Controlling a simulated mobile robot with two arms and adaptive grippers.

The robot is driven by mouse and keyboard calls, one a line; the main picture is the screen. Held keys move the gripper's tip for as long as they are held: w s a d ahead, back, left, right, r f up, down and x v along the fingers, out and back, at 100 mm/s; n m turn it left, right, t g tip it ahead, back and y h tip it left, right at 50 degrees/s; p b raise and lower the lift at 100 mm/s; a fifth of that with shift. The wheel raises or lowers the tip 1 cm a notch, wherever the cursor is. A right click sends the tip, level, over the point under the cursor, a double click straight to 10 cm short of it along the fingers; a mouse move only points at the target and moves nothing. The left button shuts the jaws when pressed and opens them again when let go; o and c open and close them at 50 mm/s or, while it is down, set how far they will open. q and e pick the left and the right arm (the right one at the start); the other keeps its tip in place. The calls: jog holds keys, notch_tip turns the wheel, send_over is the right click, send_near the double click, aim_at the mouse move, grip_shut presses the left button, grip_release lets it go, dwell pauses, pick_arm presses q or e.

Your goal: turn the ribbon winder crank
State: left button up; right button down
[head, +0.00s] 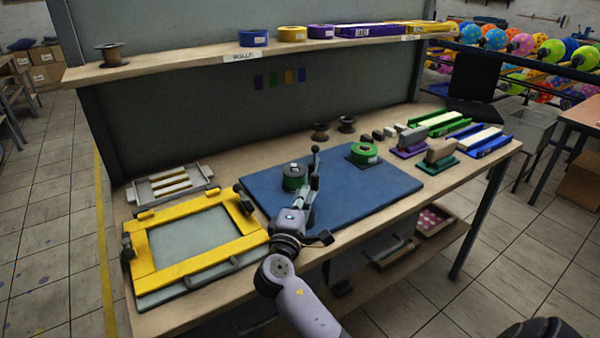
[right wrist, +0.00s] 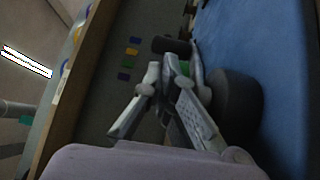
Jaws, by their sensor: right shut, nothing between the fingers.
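The ribbon winder stands on the blue mat (head: 340,194), with a green spool (head: 294,178) on it. A dark crank handle (head: 315,151) rises just right of the spool. My right gripper (head: 309,186) is at the winder, low over the mat, and hides part of it. It is shut and empty. In the right wrist view the fingers (right wrist: 178,88) lie beside a dark round part (right wrist: 237,105) and a short dark cylinder (right wrist: 171,45), probably the crank knob. I cannot tell whether they touch. My left gripper is not in view.
A yellow frame press (head: 160,278) lies left of the mat. Coloured clamp-like tools (head: 440,153) stand at the right. A shelf (head: 180,66) with ribbon rolls spans the back. The mat's front right is clear.

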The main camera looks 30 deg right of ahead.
jog(key=s+n+t+y+p, duration=0.1)
jog(key=s+d+r+n+t+y+p, duration=0.1)
jog(key=p, duration=0.1)
jog(key=shift+s+r+n+t+y+p, duration=0.2)
jog(key=shift+s+n+t+y+p, duration=0.1)
jog(key=shift+n+t+y, duration=0.1)
jog(key=s+n+y+p, duration=0.1)
jog(key=s+a+n+t+y+p, duration=0.1)
jog(key=y, duration=0.1)
jog(key=s+n+y+p, duration=0.1)
jog(key=y, duration=0.1)
jog(key=shift+a+f+t+p, duration=0.25)
jog(key=shift+a+t+p, duration=0.05)
jog(key=shift+p, duration=0.1)
jog(key=shift+s+a+f+y, duration=0.15)
jog(key=shift+s+a+y, duration=0.1)
jog(key=shift+y, duration=0.15)
jog(key=shift+w+f, duration=0.1)
jog(key=shift+w, duration=0.3)
pick_arm(q)
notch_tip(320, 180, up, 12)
jog(key=p, duration=0.2)
pick_arm(e)
jog(key=x, duration=0.9)
jog(key=shift+w+f, duration=0.1)
jog(key=shift+f, duration=0.05)
